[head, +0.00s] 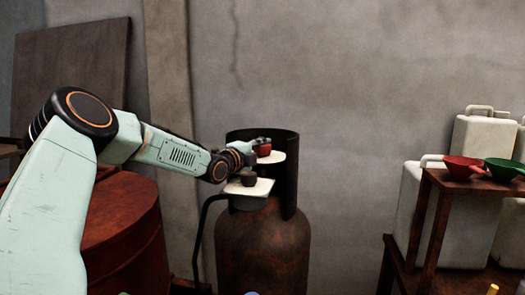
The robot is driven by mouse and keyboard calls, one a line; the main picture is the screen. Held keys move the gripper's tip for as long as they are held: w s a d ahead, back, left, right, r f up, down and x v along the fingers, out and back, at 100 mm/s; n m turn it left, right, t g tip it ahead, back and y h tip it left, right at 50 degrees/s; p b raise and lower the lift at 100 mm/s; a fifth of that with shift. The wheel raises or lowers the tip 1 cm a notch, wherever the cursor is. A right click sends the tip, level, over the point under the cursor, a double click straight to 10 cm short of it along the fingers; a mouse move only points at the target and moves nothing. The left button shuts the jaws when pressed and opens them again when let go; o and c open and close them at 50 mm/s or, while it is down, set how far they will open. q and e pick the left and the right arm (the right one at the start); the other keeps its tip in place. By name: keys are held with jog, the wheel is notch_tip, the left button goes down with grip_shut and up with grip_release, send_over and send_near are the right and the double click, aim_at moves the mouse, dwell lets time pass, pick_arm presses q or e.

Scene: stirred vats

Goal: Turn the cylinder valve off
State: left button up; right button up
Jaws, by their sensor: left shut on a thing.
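A rusty brown gas cylinder (262,250) stands upright in the middle of the head view, with a dark open collar (288,165) around its top. A small red valve knob (264,150) shows inside the collar. My left gripper (257,146) reaches in from the left and is shut on the red knob. The fingertips are small here and partly merge with the knob. My right gripper is not in view.
A rusty drum (125,235) stands at the left under my arm, with a dark board (75,75) leaning behind. At the right, a wooden stand (445,190) bears a red funnel (463,167) and a green funnel (505,168), near white jerrycans (478,140). A black hose (200,235) runs down beside the cylinder.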

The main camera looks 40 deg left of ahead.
pick_arm(q)
jog(key=c, duration=0.3)
jog(key=shift+c, duration=0.2)
jog(key=shift+a+r+m+h, duration=0.1)
jog(key=shift+r+m+h, duration=0.15)
jog(key=shift+m+h, duration=0.15)
jog(key=shift+f+m+h+p, duration=0.1)
jog(key=shift+m+h+p, duration=0.3)
jog(key=shift+h, duration=0.3)
jog(key=o, duration=1.2)
jog(key=shift+f, duration=0.1)
jog(key=shift+c, duration=0.2)
